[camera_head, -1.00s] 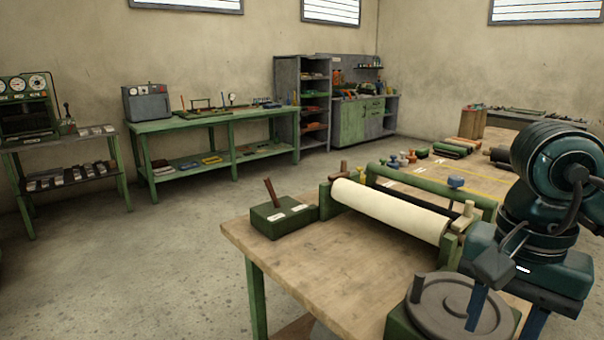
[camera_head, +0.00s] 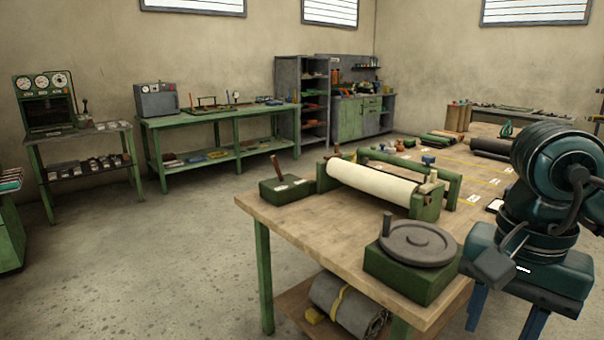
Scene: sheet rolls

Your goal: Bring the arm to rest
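My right arm comes in at the right edge of the head view, bent, with its dark teal hand low in the picture. The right gripper (camera_head: 506,324) points down, its two blue fingers apart with nothing seen between them. Its fingertips reach the bottom of the picture. It appears to the right of the table's near corner; the exact gap cannot be told. My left gripper is not in view.
The wooden table (camera_head: 310,217) carries a white roll in a green stand (camera_head: 372,182), a grey disc on a green base (camera_head: 416,245) and a green block (camera_head: 287,190). A grey roll (camera_head: 350,303) lies below. Open floor (camera_head: 170,270) is left.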

